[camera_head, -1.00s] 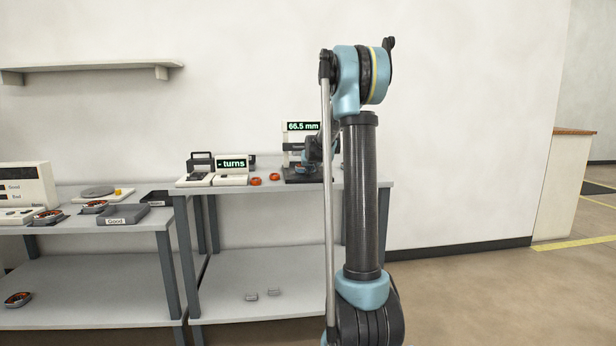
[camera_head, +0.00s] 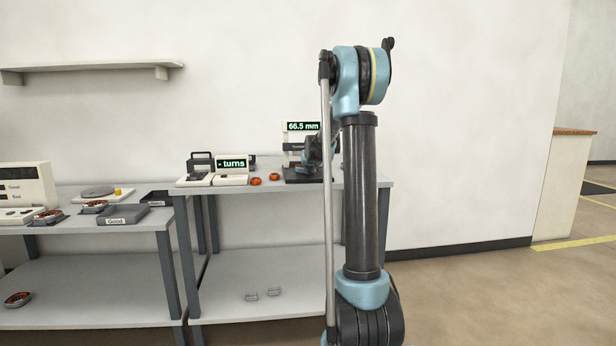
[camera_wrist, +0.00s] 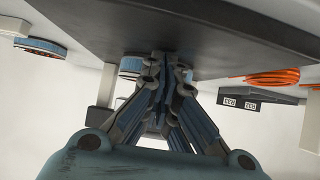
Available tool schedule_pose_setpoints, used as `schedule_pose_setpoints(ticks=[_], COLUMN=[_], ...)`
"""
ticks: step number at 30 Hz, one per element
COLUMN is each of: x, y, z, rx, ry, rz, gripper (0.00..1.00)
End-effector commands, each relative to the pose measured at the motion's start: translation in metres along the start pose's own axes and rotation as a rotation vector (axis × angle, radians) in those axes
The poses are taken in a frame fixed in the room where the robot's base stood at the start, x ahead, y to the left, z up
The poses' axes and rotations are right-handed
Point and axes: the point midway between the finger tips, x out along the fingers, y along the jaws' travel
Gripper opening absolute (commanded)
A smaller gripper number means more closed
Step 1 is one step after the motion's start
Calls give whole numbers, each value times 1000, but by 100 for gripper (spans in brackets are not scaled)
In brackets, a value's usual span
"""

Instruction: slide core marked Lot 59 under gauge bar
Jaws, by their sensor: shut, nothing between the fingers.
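The gauge (camera_head: 300,133) stands on the back bench and reads 66.5 mm. Its dark base (camera_head: 290,178) is below the display. My gripper (camera_wrist: 155,62) is shut and empty in the wrist view, its fingertips close to a dark flat surface (camera_wrist: 200,35). A round core with a blue rim (camera_wrist: 130,66) shows just past the fingertips, partly hidden by them; I cannot tell whether they touch it. Another blue-rimmed core (camera_wrist: 40,46) is at the left. Two orange cores (camera_head: 255,181) (camera_head: 275,177) lie left of the gauge. No Lot 59 mark is readable. My arm hides the gauge's right side.
A "- turns" counter (camera_head: 231,170) stands left of the orange cores. The lower left bench holds a grey "Good" tray (camera_head: 124,214), a core (camera_head: 94,207) and a white box (camera_head: 25,185). An orange coil (camera_wrist: 272,77) is at the right of the wrist view.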

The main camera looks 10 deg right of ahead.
Motion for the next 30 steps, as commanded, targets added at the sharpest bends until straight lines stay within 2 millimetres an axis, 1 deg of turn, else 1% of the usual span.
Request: schedule_pose_setpoints(ticks=[11,21,30], x=[8,2,3], y=[0,0,0], z=[-5,-2,-2], rx=[0,0,0], ry=[0,0,0], rz=[0,0,0], gripper=[0,0,0])
